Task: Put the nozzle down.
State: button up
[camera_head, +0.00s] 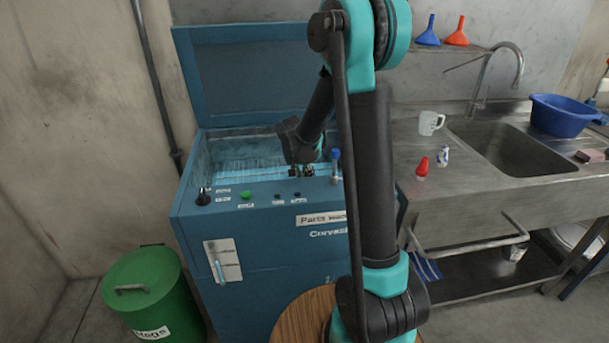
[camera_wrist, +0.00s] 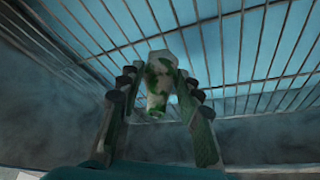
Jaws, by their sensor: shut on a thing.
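The nozzle (camera_wrist: 158,82) is a pale metal piece with green paint stains. In the wrist view it sits between the two fingers of my gripper (camera_wrist: 160,92), which is shut on it. A metal grate (camera_wrist: 235,60) with bars lies beyond it over a light blue surface. I cannot tell whether the nozzle touches the bars. In the head view my gripper (camera_head: 303,170) is low inside the open tub of the blue parts washer (camera_head: 265,235), near its front right. The nozzle is too small to make out there.
The washer's raised lid (camera_head: 245,75) stands behind the tub. A black knob and a green button (camera_head: 246,195) are on the front ledge. A green bin (camera_head: 150,290) stands at left.

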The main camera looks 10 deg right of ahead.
jog(key=o, duration=1.1)
jog(key=shift+o, duration=0.2)
jog(key=v, duration=1.2)
jog(key=shift+r, duration=0.1)
